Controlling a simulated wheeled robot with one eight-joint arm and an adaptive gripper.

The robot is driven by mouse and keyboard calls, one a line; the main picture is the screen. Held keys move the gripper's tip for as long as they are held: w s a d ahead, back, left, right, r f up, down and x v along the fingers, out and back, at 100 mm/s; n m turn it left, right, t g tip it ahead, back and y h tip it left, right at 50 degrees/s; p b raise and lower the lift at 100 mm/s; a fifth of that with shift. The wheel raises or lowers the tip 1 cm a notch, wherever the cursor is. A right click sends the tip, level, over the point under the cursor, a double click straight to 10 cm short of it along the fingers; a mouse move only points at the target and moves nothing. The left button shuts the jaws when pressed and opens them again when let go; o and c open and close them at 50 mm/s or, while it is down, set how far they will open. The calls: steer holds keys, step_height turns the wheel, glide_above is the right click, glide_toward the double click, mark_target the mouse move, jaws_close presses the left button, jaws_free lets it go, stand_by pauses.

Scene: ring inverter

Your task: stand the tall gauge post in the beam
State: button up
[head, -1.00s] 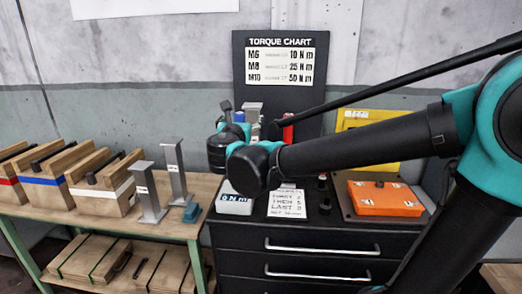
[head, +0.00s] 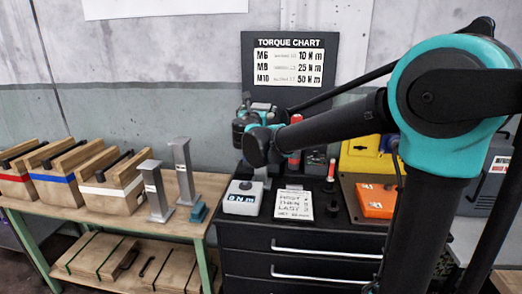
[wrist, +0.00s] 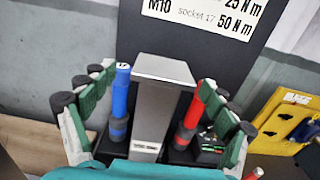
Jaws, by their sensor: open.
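A grey metal post (wrist: 160,105) with a flared flat top and a small label low on its face stands upright between the spread fingers of my gripper (wrist: 165,90) in the wrist view. The fingers are open on both sides of it, with no clear grip on it. In the head view my gripper (head: 246,122) is over the black cabinet, partly hidden by my arm. Two more grey posts stand on the wooden bench: a taller one (head: 183,172) and a shorter one (head: 155,192). I cannot tell which is the gauge post, and no beam is identifiable.
Behind the post are a blue-handled tool (wrist: 120,95) and a red-handled tool (wrist: 195,112). A torque meter (head: 242,198), a white card (head: 294,203) and an orange case (head: 375,201) lie on the cabinet (head: 300,240). Wooden boxes (head: 108,187) and a small teal block (head: 199,213) are on the bench.

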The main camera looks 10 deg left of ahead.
mark_target(261, 105)
steer(key=w, duration=0.3)
steer(key=shift+w+d+f, duration=0.1)
steer(key=shift+w+d, duration=0.15)
steer(key=shift+w, duration=0.15)
steer(key=c, duration=2)
